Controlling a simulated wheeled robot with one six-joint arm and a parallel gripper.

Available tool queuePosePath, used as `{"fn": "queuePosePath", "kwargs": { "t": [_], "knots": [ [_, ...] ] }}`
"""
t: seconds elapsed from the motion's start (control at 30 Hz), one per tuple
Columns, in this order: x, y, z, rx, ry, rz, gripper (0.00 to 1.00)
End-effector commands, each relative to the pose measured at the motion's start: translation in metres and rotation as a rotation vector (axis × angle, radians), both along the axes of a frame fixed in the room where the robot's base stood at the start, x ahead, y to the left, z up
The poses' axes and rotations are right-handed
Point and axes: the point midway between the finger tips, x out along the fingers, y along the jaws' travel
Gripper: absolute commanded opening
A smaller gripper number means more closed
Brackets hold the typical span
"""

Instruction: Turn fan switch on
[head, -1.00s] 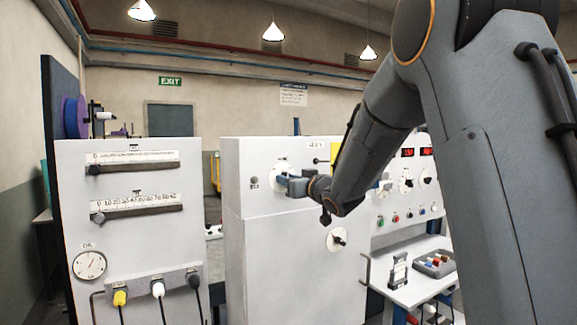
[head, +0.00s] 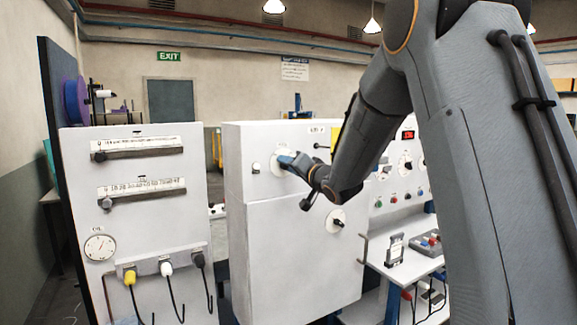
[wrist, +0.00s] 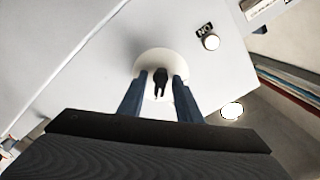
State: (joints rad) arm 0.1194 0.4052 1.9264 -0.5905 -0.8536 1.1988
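A small black knob (wrist: 160,84) sits on a round white plate (wrist: 152,58) on a white cabinet face. In the head view the round plate (head: 277,170) shows on the upper part of the cabinet, partly hidden by my gripper (head: 288,162). In the wrist view my gripper (wrist: 160,75) is open, its blue fingers on either side of the knob with a gap on both sides. A small white round part (wrist: 211,42) beside a black label reading ON stands near the plate. The pictures do not name any control as the fan switch.
Another dial (head: 336,221) is on the cabinet lower down. A white panel (head: 140,225) with sliders, a gauge and cables stands at the left. A control panel (head: 408,180) with knobs and buttons is at the right, above a shelf (head: 410,262) with small items.

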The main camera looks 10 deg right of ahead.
Motion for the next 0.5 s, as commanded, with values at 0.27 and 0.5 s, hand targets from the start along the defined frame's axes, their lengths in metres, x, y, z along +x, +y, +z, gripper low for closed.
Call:
{"fn": "queuePosePath", "kwargs": {
  "t": [0.27, 0.5],
  "knots": [
    [-0.01, -0.004, 0.001, -0.002, -0.001, -0.001, 0.31],
    [-0.041, -0.014, 0.0, -0.002, 0.0, -0.002, 0.31]
  ]
}}
